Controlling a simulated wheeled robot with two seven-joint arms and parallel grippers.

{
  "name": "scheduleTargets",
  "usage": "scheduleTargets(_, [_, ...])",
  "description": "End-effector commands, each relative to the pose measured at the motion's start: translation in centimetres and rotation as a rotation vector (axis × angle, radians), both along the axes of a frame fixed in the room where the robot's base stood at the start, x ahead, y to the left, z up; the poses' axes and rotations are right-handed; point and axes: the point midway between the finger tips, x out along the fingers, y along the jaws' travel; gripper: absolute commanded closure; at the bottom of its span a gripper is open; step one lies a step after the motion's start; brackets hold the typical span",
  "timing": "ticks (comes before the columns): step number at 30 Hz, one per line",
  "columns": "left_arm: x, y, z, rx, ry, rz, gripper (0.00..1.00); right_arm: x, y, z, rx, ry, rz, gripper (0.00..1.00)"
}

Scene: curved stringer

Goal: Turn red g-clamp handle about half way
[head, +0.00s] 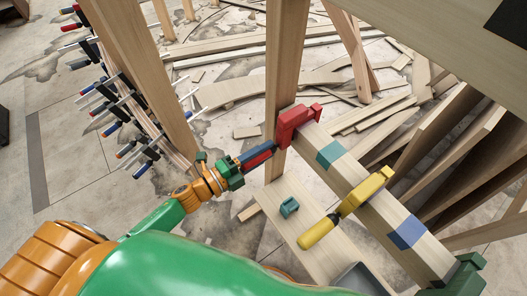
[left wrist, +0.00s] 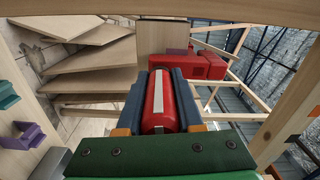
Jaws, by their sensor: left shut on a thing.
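The red g-clamp (head: 296,120) sits on the far end of the wooden beam, beside an upright post. Its red handle (head: 256,158) points down and left toward my left gripper. My left gripper (head: 257,156) is shut around that handle, with blue-grey fingers on both sides of it. In the left wrist view the red handle (left wrist: 160,102) with a pale stripe lies between the two fingers, and the red clamp body (left wrist: 202,67) shows beyond it. My right gripper is not clearly in view.
A yellow g-clamp (head: 362,191) sits nearer on the same beam (head: 375,222), between a teal band and a blue band. A small teal clip (head: 289,207) lies on a lower board. Several clamps hang on a rack at left. Loose planks cover the floor behind.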

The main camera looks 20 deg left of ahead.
Motion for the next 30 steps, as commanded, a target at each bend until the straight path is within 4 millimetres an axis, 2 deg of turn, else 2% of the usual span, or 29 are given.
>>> scheduleTargets(10, [-0.02, -0.03, -0.02, 0.091, -0.071, 0.0, 1.0, -0.01, 0.01, -0.25, 0.0, 0.0, 0.0, 0.5])
scheduleTargets(26, [-0.02, -0.02, -0.01, 0.105, -0.081, 0.0, 1.0, -0.02, 0.04, -0.27, 0.001, 0.0, -0.001, 0.5])
scheduleTargets(27, [-0.02, -0.02, -0.01, 0.105, -0.081, 0.0, 0.54, -0.03, 0.05, -0.27, 0.001, 0.0, -0.001, 0.5])
scheduleTargets(29, [-0.01, -0.02, -0.01, 0.105, -0.081, 0.0, 0.38, -0.03, 0.05, -0.27, 0.001, 0.0, -0.001, 0.5])
scheduleTargets(30, [-0.01, -0.02, -0.01, 0.105, -0.081, 0.0, 0.34, -0.03, 0.05, -0.26, 0.001, 0.0, -0.001, 0.5])
